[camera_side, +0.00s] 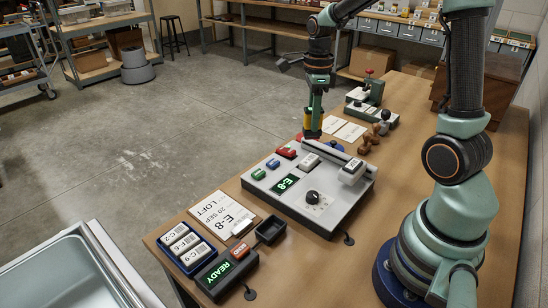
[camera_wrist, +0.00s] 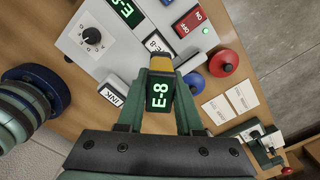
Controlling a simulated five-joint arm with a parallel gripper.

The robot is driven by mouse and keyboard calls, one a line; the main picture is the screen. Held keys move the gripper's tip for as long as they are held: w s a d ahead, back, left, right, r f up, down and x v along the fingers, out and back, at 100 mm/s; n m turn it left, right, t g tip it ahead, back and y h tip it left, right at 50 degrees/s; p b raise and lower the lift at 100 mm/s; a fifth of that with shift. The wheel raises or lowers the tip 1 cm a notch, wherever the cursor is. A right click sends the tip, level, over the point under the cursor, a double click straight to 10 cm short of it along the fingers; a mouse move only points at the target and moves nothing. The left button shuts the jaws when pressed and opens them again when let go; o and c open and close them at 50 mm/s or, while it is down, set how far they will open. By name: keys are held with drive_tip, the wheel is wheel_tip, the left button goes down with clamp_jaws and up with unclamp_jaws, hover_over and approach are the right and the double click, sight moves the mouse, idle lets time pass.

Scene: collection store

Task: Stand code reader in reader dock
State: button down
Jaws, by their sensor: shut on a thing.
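The code reader (camera_wrist: 159,93) is a dark handheld device with a yellow end and a lit green "E-8" display. My gripper (camera_wrist: 166,82) is shut on it, one green finger on each side. In the side view my gripper (camera_side: 317,98) points down behind the far edge of the grey console, and the reader's yellow part (camera_side: 307,118) shows at its fingers. Whether its lower end touches anything cannot be told. A small black open-topped holder (camera_side: 270,230), apparently the reader dock, stands empty on the table in front of the console, far from the reader.
The grey console (camera_side: 262,186) with buttons, a dial and an "E-8" display lies between reader and holder. Near the holder are a "READY" unit (camera_side: 220,275), a tray of labelled blocks (camera_side: 187,246) and a paper card (camera_side: 222,215). A red-topped stamp (camera_wrist: 223,63) stands near the reader.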

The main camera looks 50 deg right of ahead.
drive_tip(key=shift+a, duration=0.1)
drive_tip(key=s+a+f+n, duration=0.2)
drive_tip(key=a+n, duration=0.1)
drive_tip(key=a, duration=0.4)
drive_tip(key=s+a+f+n, duration=0.2)
drive_tip(key=a+n, duration=0.1)
drive_tip(key=a, duration=0.5)
drive_tip(key=s+a+f+n, duration=0.2)
drive_tip(key=a+n, duration=0.1)
drive_tip(key=a, duration=0.4)
drive_tip(key=shift+w+a+f, duration=0.1)
drive_tip(key=shift+w+f, duration=0.05)
drive_tip(key=shift+f, duration=1.1)
drive_tip(key=shift+w+a+f, duration=0.1)
drive_tip(key=shift+f, duration=1.1)
drive_tip(key=shift+d+f, duration=0.1)
drive_tip(key=shift+f, duration=0.45)
drive_tip(key=c, duration=1)
unclamp_jaws()
drive_tip(key=shift+o, duration=0.8)
